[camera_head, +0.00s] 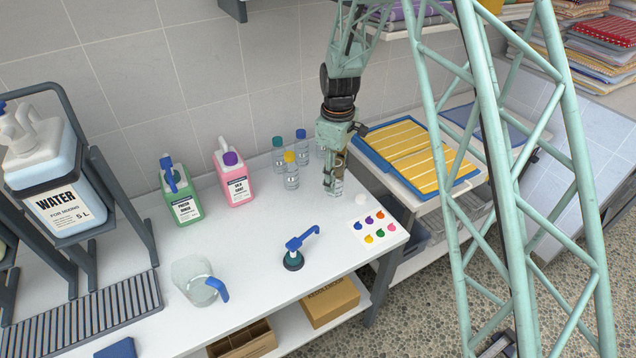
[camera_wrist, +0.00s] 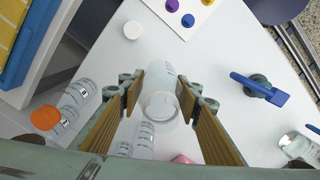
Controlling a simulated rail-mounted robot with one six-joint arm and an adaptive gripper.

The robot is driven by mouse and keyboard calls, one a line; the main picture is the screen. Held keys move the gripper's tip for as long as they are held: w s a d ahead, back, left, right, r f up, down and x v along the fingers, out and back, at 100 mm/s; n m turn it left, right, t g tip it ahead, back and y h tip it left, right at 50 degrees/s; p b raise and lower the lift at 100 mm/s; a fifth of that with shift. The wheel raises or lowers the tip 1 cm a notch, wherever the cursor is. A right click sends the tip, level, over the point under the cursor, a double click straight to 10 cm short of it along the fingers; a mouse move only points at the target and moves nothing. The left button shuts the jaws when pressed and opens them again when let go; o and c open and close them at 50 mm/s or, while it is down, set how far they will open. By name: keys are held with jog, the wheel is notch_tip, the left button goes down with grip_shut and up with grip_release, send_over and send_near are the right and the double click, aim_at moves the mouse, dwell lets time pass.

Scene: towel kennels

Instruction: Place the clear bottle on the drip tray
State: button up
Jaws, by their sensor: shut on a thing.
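The clear bottle (camera_wrist: 160,92) is see-through, with an open round mouth facing the wrist camera. My gripper (camera_wrist: 158,100) has its wood-coloured fingers on both sides of the bottle and is shut on it. In the head view my gripper (camera_head: 333,188) points down over the right part of the white table, and I cannot make out the held bottle there. Whether the bottle touches the table is unclear. The drip tray (camera_head: 85,312) is a dark slatted grate at the table's left end, far from my gripper.
Capped bottles (camera_head: 290,172) stand left of my gripper. A water container (camera_head: 55,185) on a rack is behind the tray.

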jog(key=d+r+m, duration=0.2)
jog(key=d+m, duration=0.4)
jog(key=d, duration=0.3)
jog(key=d+r+m, duration=0.1)
jog(key=d+m, duration=0.6)
jog(key=d, duration=0.3)
jog(key=shift+r, duration=0.35)
jog(key=shift+a, duration=0.1)
